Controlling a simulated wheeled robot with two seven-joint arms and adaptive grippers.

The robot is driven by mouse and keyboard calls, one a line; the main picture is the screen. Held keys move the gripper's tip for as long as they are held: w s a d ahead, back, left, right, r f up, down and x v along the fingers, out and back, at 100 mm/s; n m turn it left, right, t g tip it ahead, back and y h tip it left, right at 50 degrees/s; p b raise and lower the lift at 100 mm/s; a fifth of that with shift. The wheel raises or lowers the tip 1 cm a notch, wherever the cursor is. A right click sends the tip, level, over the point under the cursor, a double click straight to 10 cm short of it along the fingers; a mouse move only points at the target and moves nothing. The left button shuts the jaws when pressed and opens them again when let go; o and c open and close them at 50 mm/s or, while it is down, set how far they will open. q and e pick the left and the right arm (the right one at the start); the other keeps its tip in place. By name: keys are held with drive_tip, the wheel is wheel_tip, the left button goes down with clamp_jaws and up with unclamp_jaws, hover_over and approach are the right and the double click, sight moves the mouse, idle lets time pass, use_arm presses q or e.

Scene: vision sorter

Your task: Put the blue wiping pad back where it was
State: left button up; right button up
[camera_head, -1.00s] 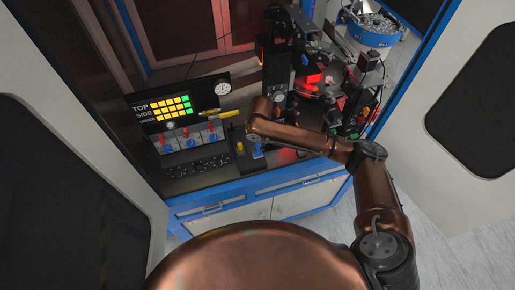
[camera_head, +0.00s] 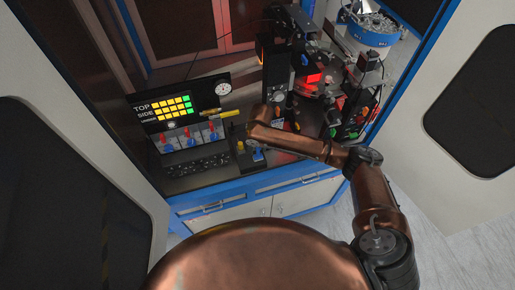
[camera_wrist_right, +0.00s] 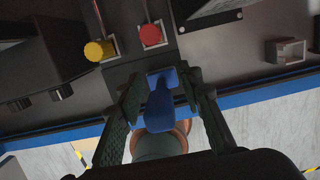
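The blue wiping pad (camera_wrist_right: 161,78), with its blue grip towards the camera, is between the fingers of my right gripper (camera_wrist_right: 162,83) in the right wrist view. Dark gaps show between the grip and both fingers, so the gripper looks open around it, not clamped. In the head view the pad is a small blue patch (camera_head: 258,155) by the front edge of the worktop, just below the end of my right arm. The right fingers are mostly hidden there by the wrist. I cannot tell whether the pad touches the surface below. My left gripper is not in view.
A yellow button (camera_wrist_right: 99,50) and a red button (camera_wrist_right: 151,35) stand close beyond the pad. Sorter machinery (camera_head: 318,80) crowds the right. The blue cabinet edge (camera_head: 250,187) runs along the front.

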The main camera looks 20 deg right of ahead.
drive_tip(key=r, duration=0.4)
drive_tip(key=s+r+b, duration=0.1)
drive_tip(key=r, duration=0.3)
drive_tip(key=r+b, duration=0.1)
drive_tip(key=r, duration=0.3)
drive_tip(key=shift+s+r, duration=0.1)
drive_tip(key=shift+s, duration=0.3)
